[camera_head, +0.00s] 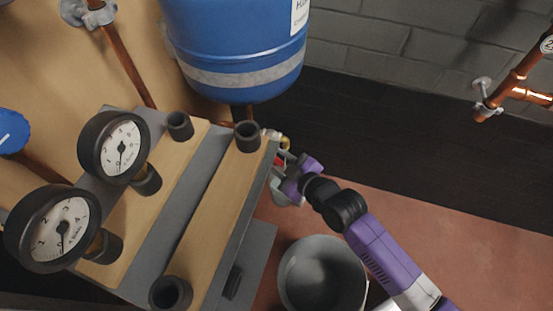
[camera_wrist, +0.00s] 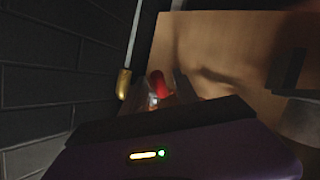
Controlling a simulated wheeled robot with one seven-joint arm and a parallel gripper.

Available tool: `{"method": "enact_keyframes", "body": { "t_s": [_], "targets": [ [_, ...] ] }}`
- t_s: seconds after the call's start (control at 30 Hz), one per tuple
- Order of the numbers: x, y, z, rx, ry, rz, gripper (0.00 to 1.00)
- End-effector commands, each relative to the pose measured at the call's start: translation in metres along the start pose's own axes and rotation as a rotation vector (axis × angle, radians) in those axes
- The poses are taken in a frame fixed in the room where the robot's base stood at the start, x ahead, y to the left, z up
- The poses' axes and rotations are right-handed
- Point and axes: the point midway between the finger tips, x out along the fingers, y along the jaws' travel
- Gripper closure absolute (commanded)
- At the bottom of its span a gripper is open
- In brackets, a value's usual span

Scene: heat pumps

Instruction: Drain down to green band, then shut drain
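Two round dial gauges stand at the left in the head view, an upper one (camera_head: 121,148) and a lower one (camera_head: 60,232). Both dark needles point roughly downward; I cannot make out a green band on either dial. A small red handle (camera_head: 289,156) shows beside the casing, close to my purple gripper (camera_head: 285,178). The red handle also shows in the wrist view (camera_wrist: 157,84), just beyond the dark front of my gripper. Any water flow is not visible.
A grey bucket (camera_head: 322,275) stands on the reddish floor below my arm. A blue tank (camera_head: 236,45) hangs above the casing (camera_head: 205,200). Copper pipework (camera_head: 515,80) is on the brick wall at right. A brass-tipped pipe (camera_wrist: 124,84) shows left of the handle.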

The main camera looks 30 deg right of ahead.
Motion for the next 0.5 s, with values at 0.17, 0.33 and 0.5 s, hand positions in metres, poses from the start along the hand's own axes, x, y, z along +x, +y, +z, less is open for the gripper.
{"method": "enact_keyframes", "body": {
  "t_s": [0.17, 0.33, 0.5],
  "targets": [
    [-0.0002, 0.0, 0.0001, 0.0, 0.0, 0.0, 1.0],
    [-0.0002, -0.0001, 0.0002, 0.0, 0.0, 0.0, 1.0],
    [0.0006, -0.0014, 0.0016, 0.007, 0.012, 0.002, 1.0]
  ]
}}
